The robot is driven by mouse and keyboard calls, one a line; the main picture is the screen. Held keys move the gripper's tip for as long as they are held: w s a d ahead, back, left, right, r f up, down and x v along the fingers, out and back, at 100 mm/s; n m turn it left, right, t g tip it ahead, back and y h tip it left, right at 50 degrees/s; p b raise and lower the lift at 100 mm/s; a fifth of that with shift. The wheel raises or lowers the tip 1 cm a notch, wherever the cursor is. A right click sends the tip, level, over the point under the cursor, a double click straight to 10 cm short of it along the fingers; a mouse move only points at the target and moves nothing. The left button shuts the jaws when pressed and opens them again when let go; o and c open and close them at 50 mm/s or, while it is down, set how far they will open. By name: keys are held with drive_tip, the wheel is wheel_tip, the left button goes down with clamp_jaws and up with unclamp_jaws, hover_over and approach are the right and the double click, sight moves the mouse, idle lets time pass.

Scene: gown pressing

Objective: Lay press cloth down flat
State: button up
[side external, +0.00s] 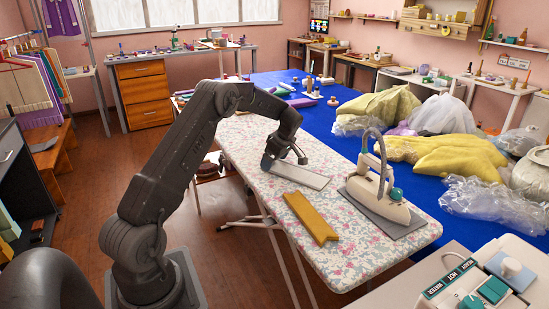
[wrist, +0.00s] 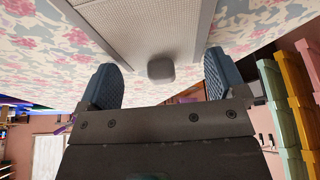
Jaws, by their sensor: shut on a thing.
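The press cloth (side external: 303,176) is a pale rectangular panel with a grey border, over the floral ironing board (side external: 250,138). In the wrist view the cloth (wrist: 150,22) has a pale mesh middle and a rounded grey tab (wrist: 161,68) at its near edge. My gripper (side external: 285,160) is at the far left end of the cloth, low over the board. In the wrist view my gripper (wrist: 160,82) has a blue finger on each side of the tab and holds the cloth there. The cloth looks nearly level; I cannot tell whether all of it touches the board.
A mustard folded piece (side external: 312,217) lies on the board in front of the cloth. A white iron (side external: 376,190) stands on a grey mat (side external: 410,226) to the right. Yellow garments (side external: 440,152) and clear plastic lie on the blue table behind.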

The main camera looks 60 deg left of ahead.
drive_tip(key=shift+f, duration=0.1)
drive_tip(key=o, duration=0.6)
drive_tip(key=v, duration=1.3)
drive_tip(key=shift+r, duration=0.4)
drive_tip(key=shift+w+d, duration=0.1)
drive_tip(key=shift+d, duration=0.05)
